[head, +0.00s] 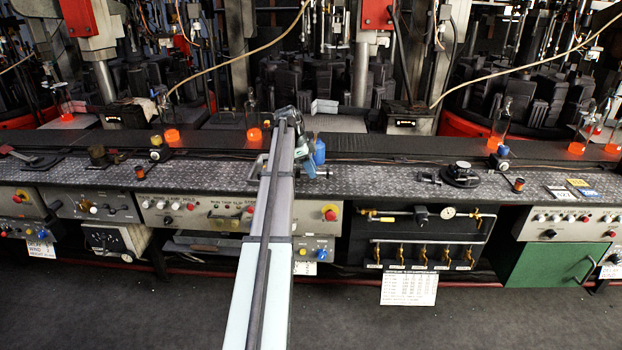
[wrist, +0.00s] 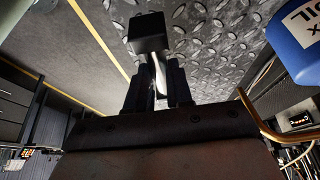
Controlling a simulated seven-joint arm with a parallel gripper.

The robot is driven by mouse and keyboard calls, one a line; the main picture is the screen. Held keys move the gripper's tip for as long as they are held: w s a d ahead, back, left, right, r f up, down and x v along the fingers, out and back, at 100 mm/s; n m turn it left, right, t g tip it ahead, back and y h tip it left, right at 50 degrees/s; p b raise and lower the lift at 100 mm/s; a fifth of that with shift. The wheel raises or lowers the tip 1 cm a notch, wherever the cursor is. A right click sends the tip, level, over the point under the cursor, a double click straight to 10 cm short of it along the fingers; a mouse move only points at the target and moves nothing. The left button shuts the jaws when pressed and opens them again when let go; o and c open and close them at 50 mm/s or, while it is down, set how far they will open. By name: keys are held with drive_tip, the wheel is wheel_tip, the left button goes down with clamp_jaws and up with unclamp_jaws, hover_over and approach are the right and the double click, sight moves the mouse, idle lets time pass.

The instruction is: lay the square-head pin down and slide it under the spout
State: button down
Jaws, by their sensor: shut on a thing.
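The square-head pin (wrist: 149,33) shows in the wrist view as a dark block head above a bright shank. My gripper (wrist: 158,80) is shut on the shank, with the head sticking out beyond the fingertips. Diamond-patterned metal plate lies behind the head; I cannot tell whether the pin touches it. A thin brass-coloured curved tube (wrist: 255,118), possibly the spout, runs at the right of the wrist view. In the head view my arm and wrist hide the pin, and I cannot pick out the spout there.
A blue container with a white label (wrist: 298,35) stands close on the right; the head view shows a blue bottle (head: 318,150) beside my wrist. A black round fixture (head: 461,174) sits farther right on the patterned bench (head: 390,180). Orange-bottomed glass bottles stand behind.

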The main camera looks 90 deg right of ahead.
drive_tip(key=shift+f, duration=1.75)
drive_tip(key=shift+f, duration=0.1)
drive_tip(key=c, duration=1)
unclamp_jaws()
drive_tip(key=v, duration=1.2)
drive_tip(key=shift+w, duration=0.1)
